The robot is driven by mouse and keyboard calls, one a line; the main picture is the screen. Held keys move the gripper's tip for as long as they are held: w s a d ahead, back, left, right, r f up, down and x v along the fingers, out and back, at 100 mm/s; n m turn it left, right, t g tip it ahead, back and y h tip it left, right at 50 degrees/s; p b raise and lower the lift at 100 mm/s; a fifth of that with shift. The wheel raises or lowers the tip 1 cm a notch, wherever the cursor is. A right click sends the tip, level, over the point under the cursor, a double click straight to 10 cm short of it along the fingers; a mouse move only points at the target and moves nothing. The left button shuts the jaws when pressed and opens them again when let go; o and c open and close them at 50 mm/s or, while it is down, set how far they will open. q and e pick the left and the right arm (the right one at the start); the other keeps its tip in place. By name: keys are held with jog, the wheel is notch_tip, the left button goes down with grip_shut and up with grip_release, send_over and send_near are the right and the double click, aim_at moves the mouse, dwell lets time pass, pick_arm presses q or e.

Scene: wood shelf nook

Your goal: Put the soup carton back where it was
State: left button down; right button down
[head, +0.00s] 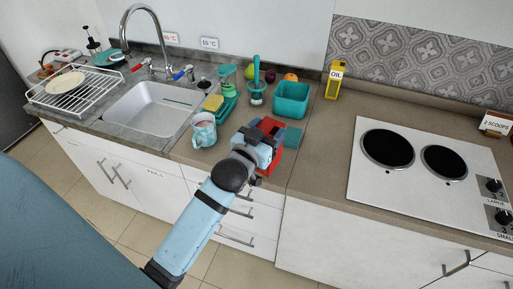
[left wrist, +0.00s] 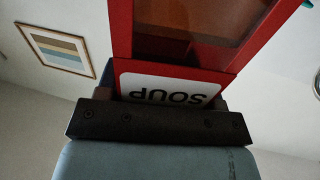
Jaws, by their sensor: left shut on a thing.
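The red soup carton (head: 275,159) is at the end of my left arm, over the counter's front edge in the head view. My left gripper (head: 264,141) is shut on it and hides part of it. In the left wrist view the carton (left wrist: 222,66) fills the upper middle, its white SOUP label upside down against the dark gripper (left wrist: 160,122). I cannot tell whether the carton's base touches the counter. My right gripper is not in view.
Behind the carton are a flat teal piece (head: 293,136), a teal bin (head: 291,100) and a yellow oil carton (head: 334,82). A mug (head: 203,132) stands left of my gripper, near the sink (head: 155,108). The hob (head: 425,170) is right; counter between is clear.

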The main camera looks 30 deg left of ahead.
pick_arm(q)
jog(key=w+a+r+n+y+b, duration=0.1)
jog(key=w+a+r+y+b, duration=0.15)
jog(key=a+r, duration=0.35)
jog(key=w+a+r+n+y+b, duration=0.1)
jog(key=w+a+r, duration=0.3)
jog(key=r, duration=0.5)
notch_tip(320, 180, down, 20)
jog(key=b, duration=0.1)
jog(key=shift+g, duration=0.3)
jog(key=shift+w, duration=0.1)
jog(key=shift+f+b, duration=0.15)
jog(key=shift+b, duration=0.15)
jog(key=shift+c, duration=1.3)
grip_release()
